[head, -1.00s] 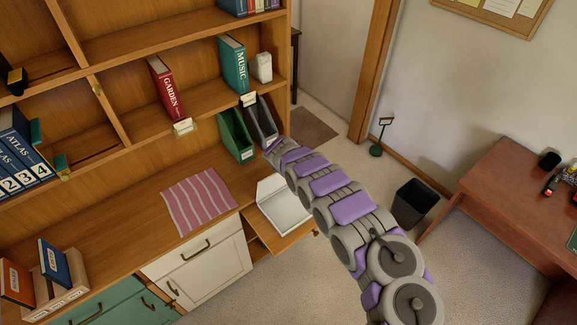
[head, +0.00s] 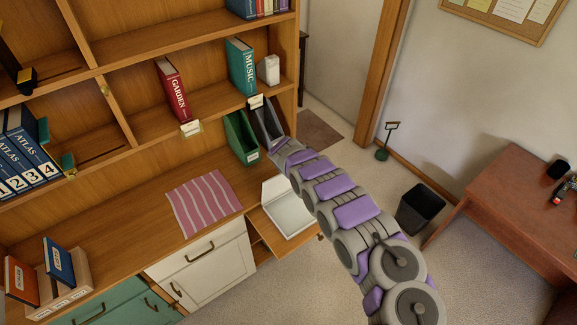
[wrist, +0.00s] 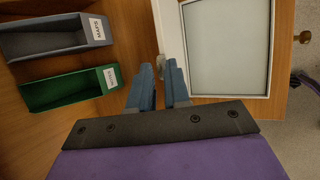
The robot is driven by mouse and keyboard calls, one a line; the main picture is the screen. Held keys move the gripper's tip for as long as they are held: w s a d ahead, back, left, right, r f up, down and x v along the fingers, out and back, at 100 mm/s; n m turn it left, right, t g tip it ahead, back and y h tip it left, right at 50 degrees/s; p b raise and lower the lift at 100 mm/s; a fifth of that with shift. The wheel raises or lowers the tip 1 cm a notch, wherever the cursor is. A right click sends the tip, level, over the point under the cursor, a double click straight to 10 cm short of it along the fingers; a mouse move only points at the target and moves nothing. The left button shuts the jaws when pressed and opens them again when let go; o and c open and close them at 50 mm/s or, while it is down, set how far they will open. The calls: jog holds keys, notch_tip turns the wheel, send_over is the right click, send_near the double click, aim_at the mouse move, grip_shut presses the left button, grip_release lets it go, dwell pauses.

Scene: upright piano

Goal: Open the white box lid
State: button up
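The white box (head: 290,217) sits on a pull-out wooden board beside the desk. Its lid (head: 272,189) stands raised at its left side, so the pale interior shows. In the wrist view the box (wrist: 226,95) has a white rim around a grey inside, and the lid (wrist: 171,28) shows as a narrow white strip seen nearly edge-on. My gripper (wrist: 161,72) has its two blue fingers apart with a gap between them, just below the lid's near end. A small pale piece shows at the fingertips; I cannot tell whether they touch it. The head view does not show the fingers clearly.
A green file holder (wrist: 68,90) and a grey one (wrist: 58,37) stand close left of my gripper. A striped cloth (head: 203,203) lies on the desk. A black bin (head: 419,208) stands on the floor, and a reddish table (head: 510,205) is at right.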

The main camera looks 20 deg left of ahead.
jog(key=a+p+v, duration=0.1)
jog(key=v, duration=1.6)
jog(key=shift+d, duration=0.45)
jog(key=shift+r, duration=0.1)
